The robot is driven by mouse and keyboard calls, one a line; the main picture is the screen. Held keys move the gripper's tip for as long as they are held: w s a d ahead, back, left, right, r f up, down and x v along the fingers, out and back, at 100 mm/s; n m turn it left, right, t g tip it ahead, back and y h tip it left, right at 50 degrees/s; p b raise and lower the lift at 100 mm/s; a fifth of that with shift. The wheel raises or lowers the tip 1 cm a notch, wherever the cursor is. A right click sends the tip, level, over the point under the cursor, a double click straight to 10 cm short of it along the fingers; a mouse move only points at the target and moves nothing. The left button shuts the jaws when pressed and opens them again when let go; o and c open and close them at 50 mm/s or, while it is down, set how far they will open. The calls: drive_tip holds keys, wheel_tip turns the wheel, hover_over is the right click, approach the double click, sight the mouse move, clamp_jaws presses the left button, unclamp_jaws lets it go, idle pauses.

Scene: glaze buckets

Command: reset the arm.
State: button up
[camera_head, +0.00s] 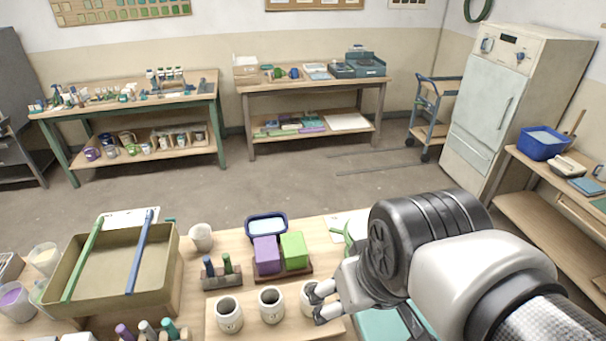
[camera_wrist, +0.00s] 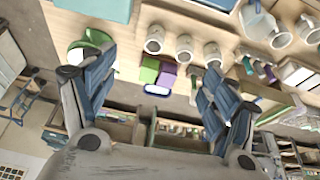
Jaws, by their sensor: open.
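My gripper (camera_head: 318,301) is over the right part of the near worktable (camera_head: 190,262) in the head view, close beside the rightmost of three pale cups (camera_head: 307,296). I cannot tell whether it touches that cup. In the wrist view my gripper (camera_wrist: 150,95) has its two fingers spread wide apart with nothing between them. Past the fingertips, the wrist view shows the pale cups (camera_wrist: 184,46), a purple block (camera_wrist: 167,76) and a green block (camera_wrist: 149,72). My arm hides the right end of the worktable in the head view.
A large tray (camera_head: 163,290) with a green and a blue stick across it stands at left. A blue-rimmed basin (camera_head: 266,222) sits behind the purple and green blocks. Back tables, a cart (camera_head: 432,110) and a white kiln-like cabinet (camera_head: 498,100) stand beyond open floor (camera_head: 330,185).

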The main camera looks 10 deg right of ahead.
drive_tip(key=s, duration=0.3)
drive_tip(key=shift+m, duration=0.3)
wheel_tip(320, 180, down, 6)
drive_tip(key=b, duration=0.5)
drive_tip(key=shift+r+b, duration=0.25)
drive_tip(key=shift+b, duration=0.05)
idle(0.4)
